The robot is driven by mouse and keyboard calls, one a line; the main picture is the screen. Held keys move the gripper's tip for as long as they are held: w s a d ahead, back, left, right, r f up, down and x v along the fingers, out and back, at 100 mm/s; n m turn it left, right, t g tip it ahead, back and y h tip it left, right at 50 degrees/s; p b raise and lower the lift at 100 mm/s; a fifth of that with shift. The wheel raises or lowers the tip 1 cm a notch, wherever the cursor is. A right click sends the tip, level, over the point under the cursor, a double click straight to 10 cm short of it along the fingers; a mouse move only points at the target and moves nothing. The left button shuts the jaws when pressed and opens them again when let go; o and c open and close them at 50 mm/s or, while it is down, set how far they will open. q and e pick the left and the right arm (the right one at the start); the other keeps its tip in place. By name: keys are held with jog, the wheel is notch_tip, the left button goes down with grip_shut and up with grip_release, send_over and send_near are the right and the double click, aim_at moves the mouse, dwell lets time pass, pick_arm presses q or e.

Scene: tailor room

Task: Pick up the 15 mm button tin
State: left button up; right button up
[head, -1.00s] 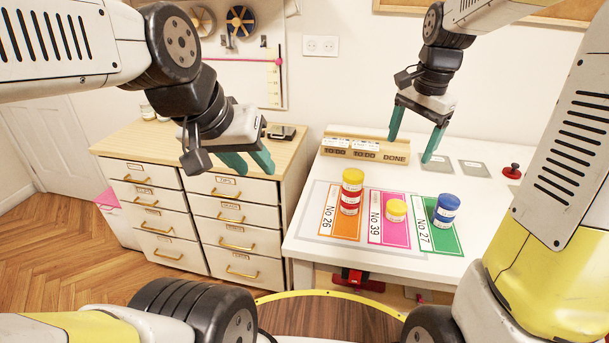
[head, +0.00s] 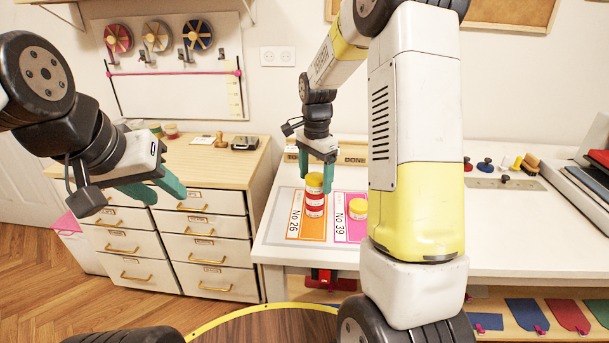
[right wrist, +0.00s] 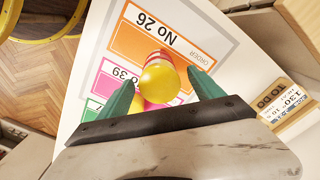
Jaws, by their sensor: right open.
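A stack on the orange No 26 card has a yellow-lidded tin (head: 315,181) on top and red tin (head: 315,205) with white bands below. Another yellow tin (head: 357,208) sits on the pink No 39 card. I cannot read sizes on the tins, so I cannot tell which is 15 mm. My right gripper (head: 315,174) is open at the top of the stack; in the right wrist view its fingers stand either side of the yellow top (right wrist: 160,80), with no clear contact. My left gripper (head: 162,191) is open and empty, left of the table, in front of the drawers.
The white table (head: 285,240) holds the cards. My right arm hides its middle, including the green card area. A wooden drawer cabinet (head: 215,165) stands left.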

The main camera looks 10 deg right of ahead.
jog(key=shift+f, duration=0.25)
jog(key=c, duration=1.5)
jog(key=shift+c, duration=0.2)
